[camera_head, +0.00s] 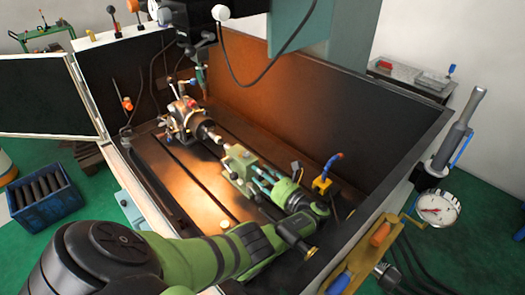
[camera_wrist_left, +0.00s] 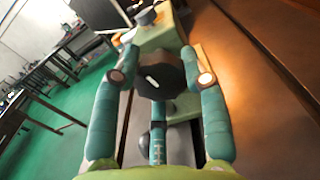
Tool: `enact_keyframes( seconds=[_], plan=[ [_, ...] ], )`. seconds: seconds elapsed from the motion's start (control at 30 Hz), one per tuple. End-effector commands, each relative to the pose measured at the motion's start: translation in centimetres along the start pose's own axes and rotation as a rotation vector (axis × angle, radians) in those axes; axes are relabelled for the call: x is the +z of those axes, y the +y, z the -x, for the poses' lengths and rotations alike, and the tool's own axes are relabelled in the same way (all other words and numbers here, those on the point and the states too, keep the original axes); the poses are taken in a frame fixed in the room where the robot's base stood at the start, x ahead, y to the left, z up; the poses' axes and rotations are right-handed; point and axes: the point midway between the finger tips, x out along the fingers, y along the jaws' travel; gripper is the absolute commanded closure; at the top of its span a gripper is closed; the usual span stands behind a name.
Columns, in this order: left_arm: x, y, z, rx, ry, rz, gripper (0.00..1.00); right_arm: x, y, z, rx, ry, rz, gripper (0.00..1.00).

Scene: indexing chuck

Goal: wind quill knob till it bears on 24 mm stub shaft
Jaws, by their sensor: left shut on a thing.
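The green tailstock (camera_head: 238,160) stands on the machine bed, and its body also shows in the left wrist view (camera_wrist_left: 160,37). The dark quill knob (camera_wrist_left: 163,78), with a white mark on its face, is at the near end of the tailstock. My left gripper (camera_head: 259,178) reaches it from the lower right in the head view. In the left wrist view its two fingertips (camera_wrist_left: 163,76) sit on either side of the knob, shut on it. The stub shaft (camera_head: 212,135) points from the chuck (camera_head: 200,128) towards the tailstock. Contact between quill and shaft is too small to tell. My right gripper is not in view.
Dark enclosure walls (camera_head: 315,105) stand behind and to the right of the slotted bed (camera_head: 185,165). A yellow clamp with a blue handle (camera_head: 323,182) stands right of my gripper. A blue crate (camera_head: 42,195) is on the floor at left.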

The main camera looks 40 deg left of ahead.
Motion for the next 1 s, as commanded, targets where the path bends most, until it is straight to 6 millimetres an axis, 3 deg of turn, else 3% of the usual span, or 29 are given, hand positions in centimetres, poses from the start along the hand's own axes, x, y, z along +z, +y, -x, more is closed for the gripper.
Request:
enact_keyframes(
  seconds=[0.2, 0.23, 0.3, 0.8, 1.0],
  plan=[
    [0.0, 0.0, 0.0, 0.000, -0.001, 0.001, 0.89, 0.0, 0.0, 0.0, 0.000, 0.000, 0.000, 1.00],
    [0.0, 0.0, 0.0, 0.000, -0.001, 0.001, 0.52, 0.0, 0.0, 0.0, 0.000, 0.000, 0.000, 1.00],
    [0.0, 0.0, 0.0, 0.000, -0.001, 0.001, 0.32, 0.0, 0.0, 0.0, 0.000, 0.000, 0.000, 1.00],
    [-0.2, 0.1, 0.0, 0.001, 0.002, 0.014, 0.32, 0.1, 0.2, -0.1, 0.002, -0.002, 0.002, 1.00],
    [-0.5, 0.1, 0.0, 0.002, 0.003, 0.198, 0.32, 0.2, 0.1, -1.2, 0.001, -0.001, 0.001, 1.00]
  ],
)
